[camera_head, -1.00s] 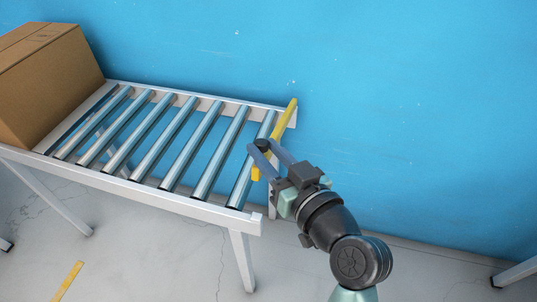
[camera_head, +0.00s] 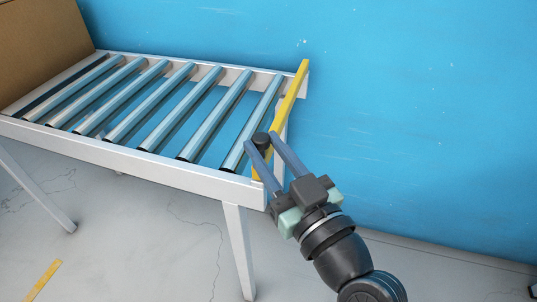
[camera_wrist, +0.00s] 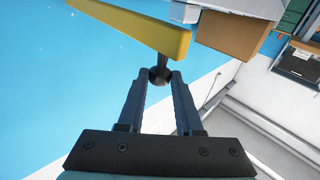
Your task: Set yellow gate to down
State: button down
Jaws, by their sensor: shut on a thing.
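The yellow gate (camera_head: 292,97) is a flat bar across the right end of the roller conveyor (camera_head: 150,158). Its near end sits close to the front rail's corner, and its far end shows at the back rail by the wall. My gripper (camera_head: 266,140) is shut on the gate's black round knob (camera_head: 261,138), on the conveyor's end side. In the wrist view the knob (camera_wrist: 160,75) sits between my two fingertips, and the yellow bar (camera_wrist: 140,27) crosses just beyond them. The fingers hide part of the bar in the head view.
A large cardboard box (camera_head: 42,45) stands on the left end of the conveyor. The blue wall (camera_head: 420,110) runs behind. A white conveyor leg (camera_head: 238,250) stands below the near right corner. The floor to the right of my arm looks clear.

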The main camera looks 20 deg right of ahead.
jog(key=shift+f+b, duration=0.5)
jog(key=shift+f, duration=0.25)
jog(key=c, duration=0.6)
grip_release()
jog(key=shift+r, duration=0.1)
jog(key=shift+r, duration=0.1)
jog(key=v, duration=1.3)
